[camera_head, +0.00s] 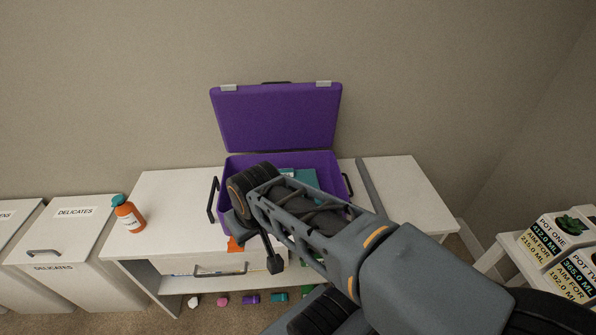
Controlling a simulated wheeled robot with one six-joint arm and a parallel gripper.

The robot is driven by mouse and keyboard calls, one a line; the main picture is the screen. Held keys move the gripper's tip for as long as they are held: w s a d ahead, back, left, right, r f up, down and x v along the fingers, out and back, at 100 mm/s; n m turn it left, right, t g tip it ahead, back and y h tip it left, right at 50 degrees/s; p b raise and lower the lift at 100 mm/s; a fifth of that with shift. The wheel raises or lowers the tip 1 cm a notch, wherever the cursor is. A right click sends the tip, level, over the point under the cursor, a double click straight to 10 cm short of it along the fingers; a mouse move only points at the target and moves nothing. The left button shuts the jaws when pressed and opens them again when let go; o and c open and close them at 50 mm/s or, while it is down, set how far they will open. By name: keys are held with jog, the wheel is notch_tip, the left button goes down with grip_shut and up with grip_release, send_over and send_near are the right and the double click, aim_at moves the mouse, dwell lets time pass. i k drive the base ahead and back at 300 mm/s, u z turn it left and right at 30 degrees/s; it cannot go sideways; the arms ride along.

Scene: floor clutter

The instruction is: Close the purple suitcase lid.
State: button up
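The purple suitcase stands open on a white table. Its lid (277,120) is raised nearly upright at the back, against or close to the wall, with two light latches and a dark handle on its top edge. The suitcase base (318,158) holds teal items (304,176), and my arm hides much of its front. My gripper (257,240) is at the end of my arm, over the front left of the base and apart from the lid in the picture. Its fingers are partly hidden, so I cannot tell whether it is open or shut.
An orange bottle (128,215) with a teal cap stands at the table's left end. White bins marked DELICATES (75,212) are at the left. Several small coloured things lie on the floor below. A stand with labelled pots (553,240) is at the right. The wall is close behind.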

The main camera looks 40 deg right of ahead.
aim_at(285, 114)
jog(key=z, duration=1.9)
jog(key=k, duration=0.7)
jog(key=u, duration=0.85)
jog(key=i, duration=1)
jog(key=z, duration=0.05)
